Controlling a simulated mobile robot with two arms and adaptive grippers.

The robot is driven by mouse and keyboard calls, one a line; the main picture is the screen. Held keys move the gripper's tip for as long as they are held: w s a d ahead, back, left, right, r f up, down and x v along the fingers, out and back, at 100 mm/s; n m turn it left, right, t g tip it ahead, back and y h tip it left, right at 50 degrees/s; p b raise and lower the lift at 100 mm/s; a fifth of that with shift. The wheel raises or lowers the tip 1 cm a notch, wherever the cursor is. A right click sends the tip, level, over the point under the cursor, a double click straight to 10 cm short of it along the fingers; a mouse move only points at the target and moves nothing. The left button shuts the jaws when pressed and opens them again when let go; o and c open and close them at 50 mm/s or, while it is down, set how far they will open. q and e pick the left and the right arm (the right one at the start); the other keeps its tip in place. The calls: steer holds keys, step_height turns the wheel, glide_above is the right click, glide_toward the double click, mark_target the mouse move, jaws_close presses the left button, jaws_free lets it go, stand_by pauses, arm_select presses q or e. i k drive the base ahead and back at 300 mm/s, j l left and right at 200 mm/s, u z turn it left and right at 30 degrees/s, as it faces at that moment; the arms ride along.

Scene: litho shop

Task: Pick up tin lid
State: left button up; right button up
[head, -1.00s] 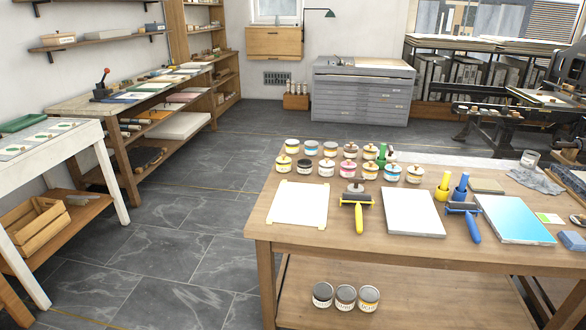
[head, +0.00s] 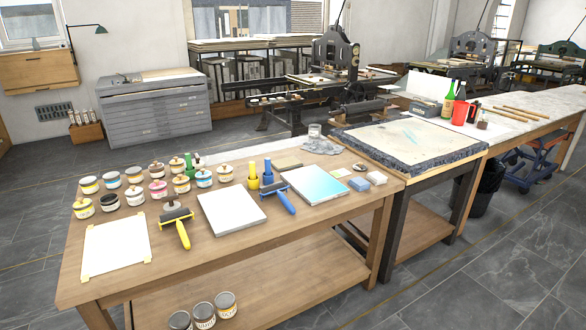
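Several small white ink tins with coloured labels stand in rows on the left part of the wooden table, among them a yellow-labelled tin (head: 89,185) and a pink-labelled tin (head: 158,190). Several tins carry brown, knob-like pieces on top, such as the blue-labelled tin (head: 203,178). Three more tins with grey tops, including one grey-topped tin (head: 203,314), stand on the shelf below. I cannot tell which lid is meant, and no loose lid is clearly visible. Neither of my grippers is in view.
A stone-topped table (head: 410,145) adjoins at right. Floor (head: 480,270) is open in front at right.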

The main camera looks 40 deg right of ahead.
mark_target(360, 167)
steer(key=i+l, duration=0.1)
steer(key=l, duration=0.45)
steer(key=i+l+u, duration=0.1)
steer(key=l, duration=0.4)
steer(key=i+l, duration=0.1)
steer(key=l, duration=0.45)
steer(key=i+l+u, duration=0.1)
steer(key=l, duration=0.45)
